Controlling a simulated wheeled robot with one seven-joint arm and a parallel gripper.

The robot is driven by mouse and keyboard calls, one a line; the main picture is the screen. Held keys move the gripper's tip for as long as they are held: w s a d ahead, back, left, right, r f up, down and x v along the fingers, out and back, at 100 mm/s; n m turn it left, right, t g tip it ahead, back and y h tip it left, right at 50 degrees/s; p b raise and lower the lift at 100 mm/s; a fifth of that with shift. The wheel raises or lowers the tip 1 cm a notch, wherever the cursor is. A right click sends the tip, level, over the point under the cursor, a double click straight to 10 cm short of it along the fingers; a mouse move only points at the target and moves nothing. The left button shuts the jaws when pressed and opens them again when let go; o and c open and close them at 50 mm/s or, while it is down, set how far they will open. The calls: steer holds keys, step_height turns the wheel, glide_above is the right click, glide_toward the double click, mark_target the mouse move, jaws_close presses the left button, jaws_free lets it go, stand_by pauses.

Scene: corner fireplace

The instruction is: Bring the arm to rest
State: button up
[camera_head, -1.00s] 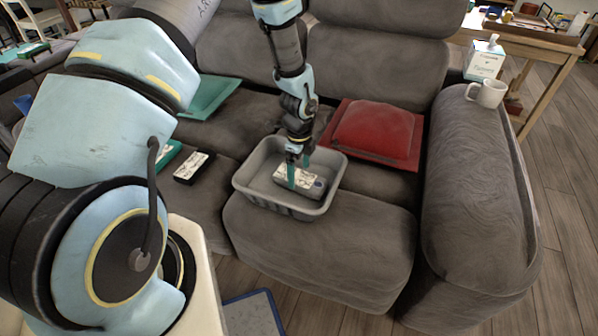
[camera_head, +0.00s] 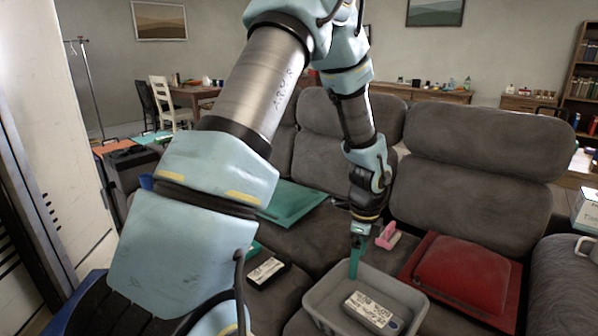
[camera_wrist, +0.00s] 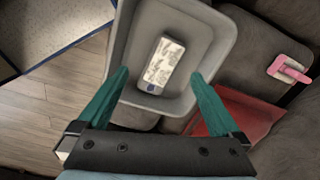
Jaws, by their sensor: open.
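My gripper (camera_head: 357,256) is above the far side of the grey bin on the sofa. In the wrist view my gripper (camera_wrist: 160,84) has its two green fingers spread wide, with nothing between them. The grey bin (camera_head: 320,300) stands on the sofa seat. A white box with dark print (camera_head: 372,312) lies inside it, apart from the fingers; it also shows in the wrist view (camera_wrist: 163,62), lying on the floor of the bin (camera_wrist: 205,35). My arm reaches forward over the sofa, bent at the elbow.
A red cushion (camera_head: 465,270) lies right of the bin, and a pink item (camera_head: 388,236) behind it. The sofa backrest (camera_head: 480,165) rises behind.

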steer(key=s+a+r+n+p, duration=0.3)
steer(key=a+r+n, duration=0.7)
steer(key=a+n, duration=0.1)
steer(key=s+a+r+n+t+p, duration=0.1)
steer(key=s+a+r+n+p, duration=0.2)
steer(key=a+r+n, duration=0.7)
steer(key=a+n, duration=0.1)
steer(key=a, duration=0.2)
steer(key=shift+s+a+r+n, duration=0.15)
steer(key=shift+a+r+n, duration=0.05)
steer(key=shift+r+n, duration=0.15)
steer(key=shift+c, duration=0.3)
